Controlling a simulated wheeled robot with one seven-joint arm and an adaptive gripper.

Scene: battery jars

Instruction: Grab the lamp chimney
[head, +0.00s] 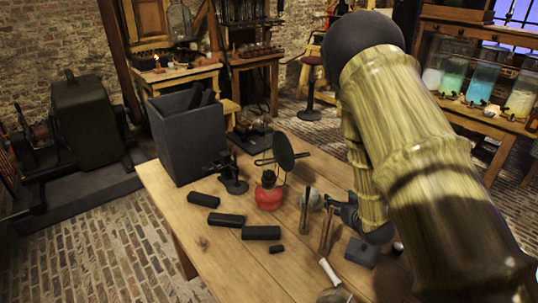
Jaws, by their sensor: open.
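A pale, rounded, glassy thing (311,198) stands on the wooden table, right of the red oil lamp (268,193). It may be the lamp chimney, but it is small and partly covered, so I cannot tell for sure. My gripper (335,204) is at the end of my arm, low over the table, just right of the glassy thing. Its dark fingers are open and partly hidden by my arm. I cannot tell whether they touch anything.
Thin brown upright pieces (326,234) stand close to my gripper. Dark bars (261,233) lie on the table (215,263) at front left. A tall grey bin (184,140) stands at its back left. A dark block (361,252) lies below my gripper.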

